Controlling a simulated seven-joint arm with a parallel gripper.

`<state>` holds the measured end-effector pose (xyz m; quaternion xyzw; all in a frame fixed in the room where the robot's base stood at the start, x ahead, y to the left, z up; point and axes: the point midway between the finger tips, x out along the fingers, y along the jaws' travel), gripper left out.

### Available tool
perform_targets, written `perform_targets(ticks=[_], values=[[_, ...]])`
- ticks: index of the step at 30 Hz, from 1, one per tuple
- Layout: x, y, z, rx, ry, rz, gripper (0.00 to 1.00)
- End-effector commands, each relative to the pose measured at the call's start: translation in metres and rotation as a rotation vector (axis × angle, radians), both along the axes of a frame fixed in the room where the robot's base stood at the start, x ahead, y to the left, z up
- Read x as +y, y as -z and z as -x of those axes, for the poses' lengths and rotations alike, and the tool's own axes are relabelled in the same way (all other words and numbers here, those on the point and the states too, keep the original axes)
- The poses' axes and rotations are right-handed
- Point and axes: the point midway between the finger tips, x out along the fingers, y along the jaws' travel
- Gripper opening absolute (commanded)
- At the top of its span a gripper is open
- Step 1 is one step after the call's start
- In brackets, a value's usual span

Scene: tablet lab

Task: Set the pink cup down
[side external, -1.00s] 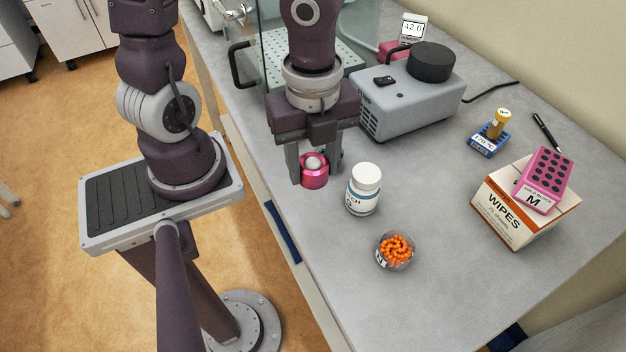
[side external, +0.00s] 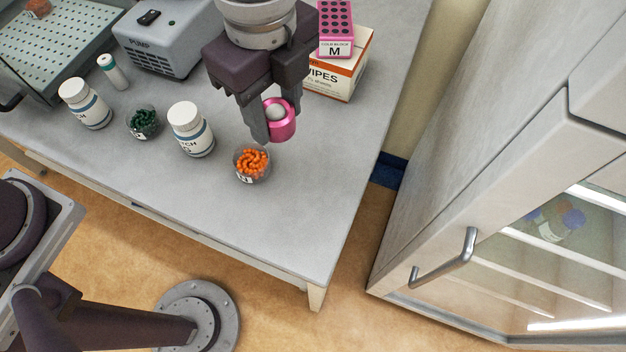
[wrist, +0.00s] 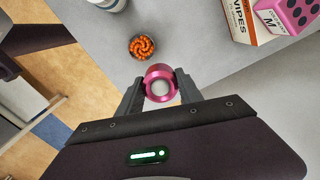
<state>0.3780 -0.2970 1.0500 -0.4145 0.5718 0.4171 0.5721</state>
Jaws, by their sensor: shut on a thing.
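The pink cup (side external: 284,128) is a short metallic pink cup with a pale round thing (side external: 276,112) in its mouth. My gripper (side external: 268,124) is shut on it, with one dark finger on each side. In the wrist view the cup (wrist: 160,72) sits between the two fingertips (wrist: 158,88), its opening towards the camera. In the side view it appears over the right part of the grey bench (side external: 270,225). I cannot tell whether its base touches the bench.
A clear bowl of orange pieces (side external: 252,162) stands just left of the cup. White bottles (side external: 190,130) and a bowl of green pieces (side external: 143,123) are further left. A wipes box (side external: 340,75) with a pink block (side external: 336,28) is behind. The bench front is clear.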

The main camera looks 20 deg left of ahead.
Motion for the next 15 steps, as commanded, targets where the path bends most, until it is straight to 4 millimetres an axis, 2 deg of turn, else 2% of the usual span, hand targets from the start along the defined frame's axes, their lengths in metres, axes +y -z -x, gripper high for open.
perform_targets(ticks=[1,3,6,8,12,15], values=[[-0.021,0.005,0.002,0.0,0.028,-0.001,0.0],[-0.041,0.009,0.003,-0.001,0.052,0.0,0.0],[-0.058,0.014,0.007,0.0,0.074,0.0,0.0],[-0.061,0.025,0.008,0.002,0.079,-0.001,0.0],[-0.062,0.059,0.008,0.002,0.081,-0.001,0.0],[-0.062,0.074,0.008,0.001,0.081,0.0,0.0]])
